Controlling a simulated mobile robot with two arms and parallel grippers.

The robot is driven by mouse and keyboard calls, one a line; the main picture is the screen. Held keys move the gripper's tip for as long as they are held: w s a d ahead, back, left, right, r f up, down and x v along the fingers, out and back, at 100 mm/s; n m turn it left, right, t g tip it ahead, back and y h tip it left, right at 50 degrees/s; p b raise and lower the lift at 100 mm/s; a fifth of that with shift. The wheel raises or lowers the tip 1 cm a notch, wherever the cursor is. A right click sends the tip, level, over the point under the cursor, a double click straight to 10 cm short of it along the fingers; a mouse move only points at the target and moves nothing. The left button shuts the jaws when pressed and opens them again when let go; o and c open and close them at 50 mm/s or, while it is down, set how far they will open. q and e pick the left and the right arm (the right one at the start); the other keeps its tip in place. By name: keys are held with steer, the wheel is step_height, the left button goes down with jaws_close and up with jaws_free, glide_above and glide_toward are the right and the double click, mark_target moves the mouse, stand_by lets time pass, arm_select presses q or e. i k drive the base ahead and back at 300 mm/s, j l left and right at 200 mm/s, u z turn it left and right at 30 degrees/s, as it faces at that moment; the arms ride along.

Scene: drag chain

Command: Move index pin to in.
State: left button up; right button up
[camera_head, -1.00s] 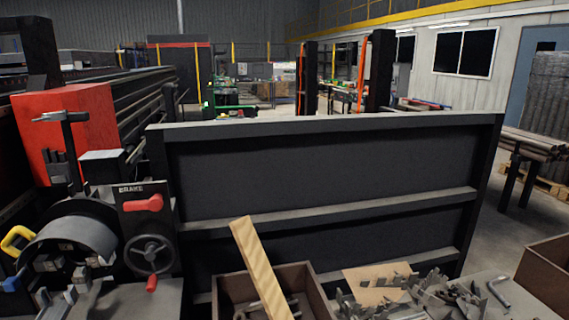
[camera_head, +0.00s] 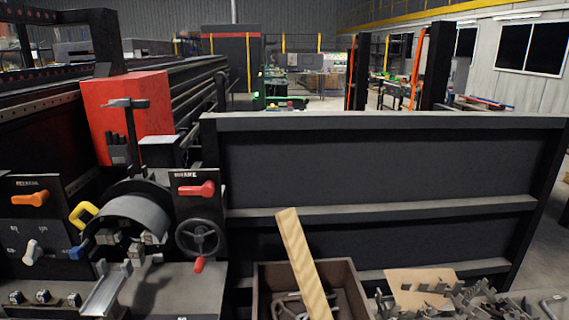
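A machine stands at the lower left, with a grey drum (camera_head: 134,217) at its middle. A yellow handle (camera_head: 84,214) and a blue handle (camera_head: 80,248) stick out at the drum's left side. A dark panel right of it has a red lever (camera_head: 196,189) and a black handwheel (camera_head: 199,238). A panel at the far left has an orange lever (camera_head: 30,198) and a pale lever (camera_head: 33,252). I cannot tell which part is the index pin, or whether it is in or out. Neither of my grippers is in view.
A large dark upright panel (camera_head: 380,165) stands behind the bench. A brown box (camera_head: 262,300) with a wooden stick (camera_head: 302,262) stands right of the machine. A heap of metal scraps (camera_head: 465,297) lies farther right. A red box (camera_head: 127,117) stands behind the drum.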

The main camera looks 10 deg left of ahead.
mark_target(76, 252)
steer(key=u, duration=1.5)
